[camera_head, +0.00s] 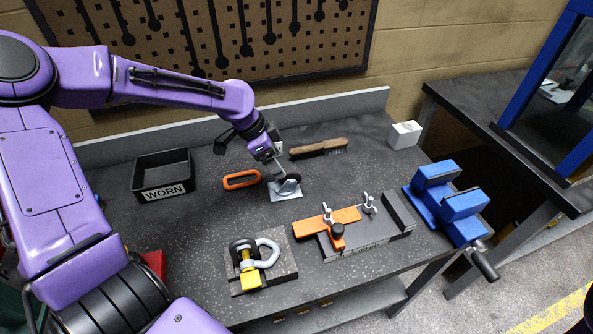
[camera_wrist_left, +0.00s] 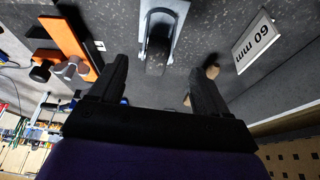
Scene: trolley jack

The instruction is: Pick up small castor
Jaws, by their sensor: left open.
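The small castor (camera_head: 288,186) has a dark wheel in a grey metal fork and sits on a pale plate on the dark bench. In the left wrist view the castor (camera_wrist_left: 157,50) lies ahead of the fingers, in line with the gap between them. My left gripper (camera_head: 279,171) reaches down over the castor from the back left and partly hides it. The left wrist view shows its two black fingers (camera_wrist_left: 158,70) spread apart with nothing gripped. I cannot tell whether the fingertips touch the castor. My right gripper is not in view.
An orange ring handle (camera_head: 241,180) lies just left of the castor. A brush (camera_head: 318,148) lies behind. A black WORN tray (camera_head: 135,181) stands left. A shackle block (camera_head: 258,283), an orange clamp (camera_head: 345,215) and a blue vise (camera_head: 452,204) occupy the front and right.

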